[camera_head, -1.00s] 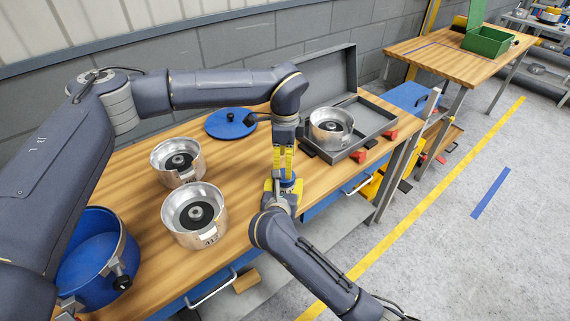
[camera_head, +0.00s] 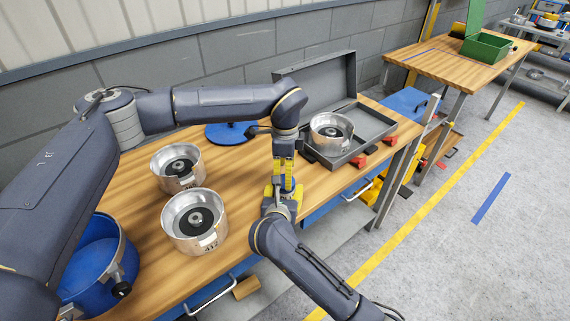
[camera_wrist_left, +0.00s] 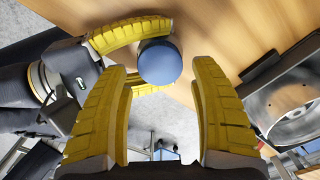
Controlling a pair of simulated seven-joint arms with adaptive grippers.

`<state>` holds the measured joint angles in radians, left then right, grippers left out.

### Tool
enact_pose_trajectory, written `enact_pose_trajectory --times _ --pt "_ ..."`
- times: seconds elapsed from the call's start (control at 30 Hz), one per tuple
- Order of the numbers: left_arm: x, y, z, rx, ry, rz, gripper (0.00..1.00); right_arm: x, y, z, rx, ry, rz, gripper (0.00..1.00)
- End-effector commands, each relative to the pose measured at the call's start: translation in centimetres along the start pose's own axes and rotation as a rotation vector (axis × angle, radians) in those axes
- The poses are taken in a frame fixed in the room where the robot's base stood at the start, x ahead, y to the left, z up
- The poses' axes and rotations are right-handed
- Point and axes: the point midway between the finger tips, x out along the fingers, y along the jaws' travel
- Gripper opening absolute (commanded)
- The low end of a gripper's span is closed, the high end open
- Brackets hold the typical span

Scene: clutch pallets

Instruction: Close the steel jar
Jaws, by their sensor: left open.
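A round blue cap (camera_wrist_left: 160,62) shows between the yellow fingers of my right gripper (camera_wrist_left: 140,62) in the left wrist view. The steel body of a jar is hidden below it, so I cannot tell how the cap sits. My right gripper (camera_head: 286,206) appears shut around this piece, above the table's front edge in the head view. My left gripper (camera_head: 284,184) points down from above it. In the left wrist view its open yellow fingers (camera_wrist_left: 160,75) reach toward the cap, with nothing clearly gripped.
Two silver pots (camera_head: 163,170) (camera_head: 220,222) stand on the wooden table (camera_head: 150,215). A blue lid (camera_head: 228,134) lies behind them; a blue pot (camera_head: 125,255) stands lower left. A grey open case (camera_head: 388,126) holds another silver pot (camera_head: 316,146). A second table stands at the back right.

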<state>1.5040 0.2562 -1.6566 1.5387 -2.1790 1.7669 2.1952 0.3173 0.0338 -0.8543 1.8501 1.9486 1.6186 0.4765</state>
Motion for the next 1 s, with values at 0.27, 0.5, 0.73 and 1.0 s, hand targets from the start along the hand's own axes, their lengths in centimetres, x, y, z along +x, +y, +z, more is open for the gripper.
enact_pose_trajectory --times 0.27,0.5,0.73,1.0 --pt "2.7 0.0 0.0 -0.001 0.000 0.000 0.63 0.0 0.0 0.0 0.000 0.000 0.000 0.00" --pt "3.4 0.0 0.0 -0.001 0.000 -0.001 0.63 0.0 0.0 0.0 0.000 0.000 0.000 0.00" --pt "3.5 0.0 0.0 0.000 0.000 -0.001 0.63 0.0 0.0 0.0 0.000 0.000 0.000 0.00" --pt "3.4 0.0 0.0 0.000 0.000 -0.001 0.38 0.0 0.0 0.0 0.000 0.000 0.000 0.00"
